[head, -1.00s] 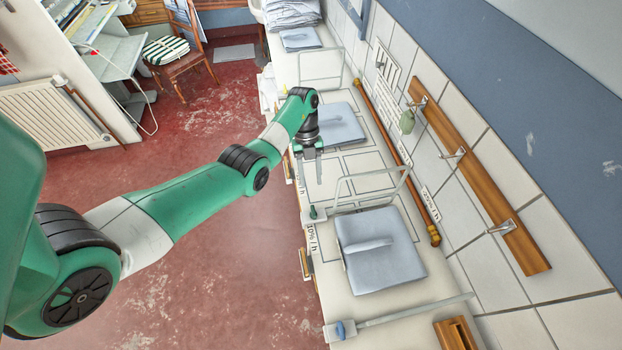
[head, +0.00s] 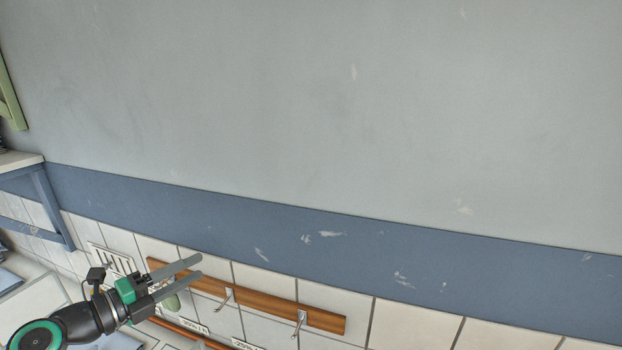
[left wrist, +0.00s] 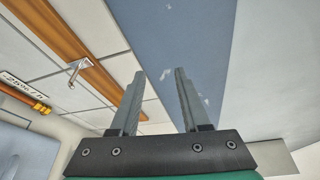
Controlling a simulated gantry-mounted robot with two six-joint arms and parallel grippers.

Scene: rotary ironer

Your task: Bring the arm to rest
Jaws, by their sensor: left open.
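My left gripper (head: 196,268) shows at the lower left of the head view, in front of the tiled wall and the wooden hook rail (head: 262,302). Its two grey fingers are apart and point to the right, with nothing between them. In the left wrist view the gripper (left wrist: 160,78) is also open and empty, with its fingers pointing up toward the blue wall band (left wrist: 197,45). My right gripper is in neither view.
The hook rail also shows at the upper left of the left wrist view (left wrist: 75,50). A blue bracketed shelf (head: 50,205) juts from the wall at left. A green bottle-like object (head: 171,302) hangs behind the fingers. Bare grey wall fills the upper head view.

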